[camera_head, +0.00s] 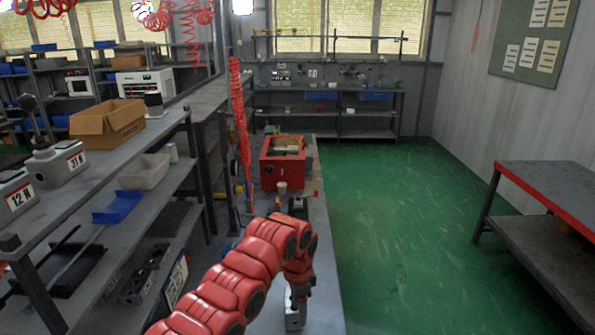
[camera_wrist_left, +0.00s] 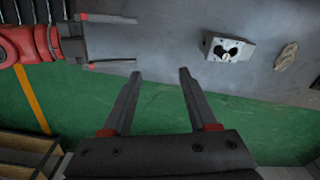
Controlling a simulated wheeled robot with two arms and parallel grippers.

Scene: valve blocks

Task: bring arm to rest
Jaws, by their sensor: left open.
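My left arm comes in red from the bottom of the head view and bends down over the narrow grey bench. My left gripper (camera_head: 296,310) is at its lower end; its fingers are hard to make out there. In the left wrist view the left gripper (camera_wrist_left: 155,75) has its fingers wide apart with nothing between them. My right gripper (camera_wrist_left: 125,42) shows at the upper left of that view, its two fingers apart and empty. A grey valve block (camera_wrist_left: 230,48) with dark round holes lies on the grey surface, apart from both grippers.
A small tan piece (camera_wrist_left: 286,56) lies beside the block. A red box (camera_head: 282,165) stands farther along the bench, with a small cup (camera_head: 282,187) before it. Shelves with a cardboard box (camera_head: 108,122) stand left. Green floor (camera_head: 400,220) is clear right, up to a red-edged table (camera_head: 550,180).

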